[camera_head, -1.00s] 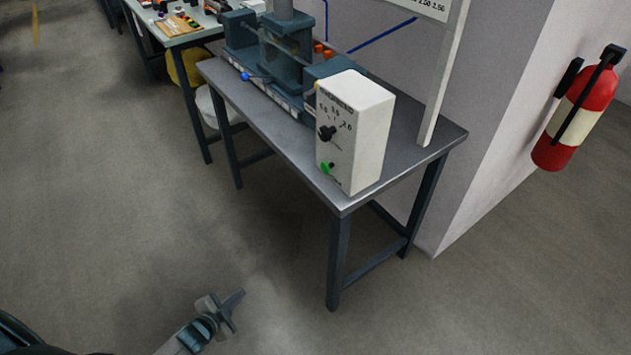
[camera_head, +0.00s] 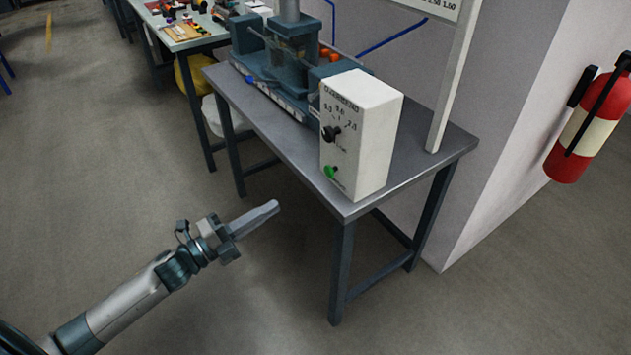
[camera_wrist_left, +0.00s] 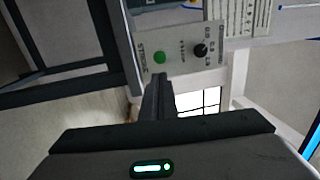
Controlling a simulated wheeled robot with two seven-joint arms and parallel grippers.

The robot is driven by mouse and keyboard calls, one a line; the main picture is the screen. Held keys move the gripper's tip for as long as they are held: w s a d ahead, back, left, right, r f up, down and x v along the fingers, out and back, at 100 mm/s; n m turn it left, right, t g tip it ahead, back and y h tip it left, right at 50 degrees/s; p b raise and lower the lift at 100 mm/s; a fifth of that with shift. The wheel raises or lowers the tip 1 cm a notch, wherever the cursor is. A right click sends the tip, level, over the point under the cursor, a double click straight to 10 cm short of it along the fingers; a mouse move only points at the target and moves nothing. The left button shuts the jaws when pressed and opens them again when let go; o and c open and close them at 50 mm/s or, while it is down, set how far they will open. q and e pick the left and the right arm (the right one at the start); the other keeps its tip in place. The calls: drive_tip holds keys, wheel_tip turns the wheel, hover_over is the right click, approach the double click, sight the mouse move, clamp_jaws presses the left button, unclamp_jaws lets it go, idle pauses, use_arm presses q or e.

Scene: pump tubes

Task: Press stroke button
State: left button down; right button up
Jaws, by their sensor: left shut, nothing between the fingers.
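The white control box (camera_head: 365,130) stands on the near end of the grey metal table, its labelled face toward the left. A green button (camera_head: 331,172) sits low on that face, below a black knob (camera_head: 331,133). My left gripper (camera_head: 272,207) is shut and empty, in the air left of the table, apart from the box and lower in the picture than the button. In the left wrist view the shut fingers (camera_wrist_left: 157,95) point toward the box, with the green button (camera_wrist_left: 159,58) just beyond the tips beside the word STROKE. My right gripper is not in view.
The table (camera_head: 420,165) has a bare top right of the box. A dark blue-grey machine (camera_head: 292,60) stands behind the box. A white post (camera_head: 452,80) holds a sign. A fire extinguisher (camera_head: 587,125) hangs on the wall at right. The floor left of the table is clear.

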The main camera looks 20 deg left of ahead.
sight(327, 173)
use_arm(q)
drive_tip(key=shift+w, duration=0.1)
